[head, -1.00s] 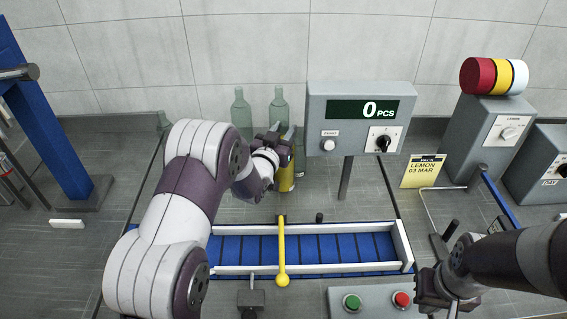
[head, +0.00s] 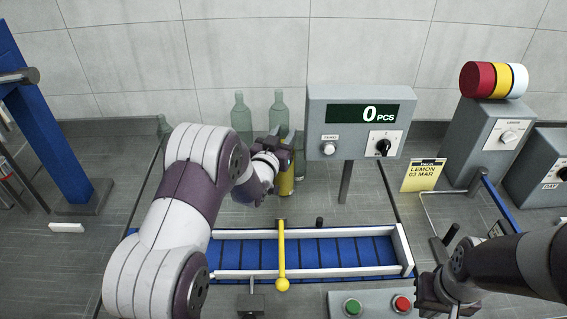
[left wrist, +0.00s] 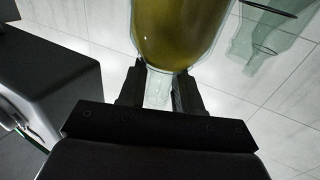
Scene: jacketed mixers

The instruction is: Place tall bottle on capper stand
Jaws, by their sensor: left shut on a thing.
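A bottle of yellow liquid (head: 287,182) is behind the conveyor, partly hidden by my left gripper (head: 279,150). In the left wrist view the bottle (left wrist: 180,35) is large, its clear neck between the two dark fingers of my left gripper (left wrist: 158,92), which is shut on it. The bottle's far end is cut off by the top of that view. My right gripper (head: 437,290) is low at the right, beside the button box; its jaws are unclear. I cannot make out the capper stand for certain.
A blue conveyor (head: 320,250) with white rails and a yellow-knobbed lever (head: 282,260) lies in front. A counter box (head: 358,122) reading 0 stands on a post just right of the bottle. Two pale green bottles (head: 241,113) stand behind. A button box (head: 370,300) is at the front.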

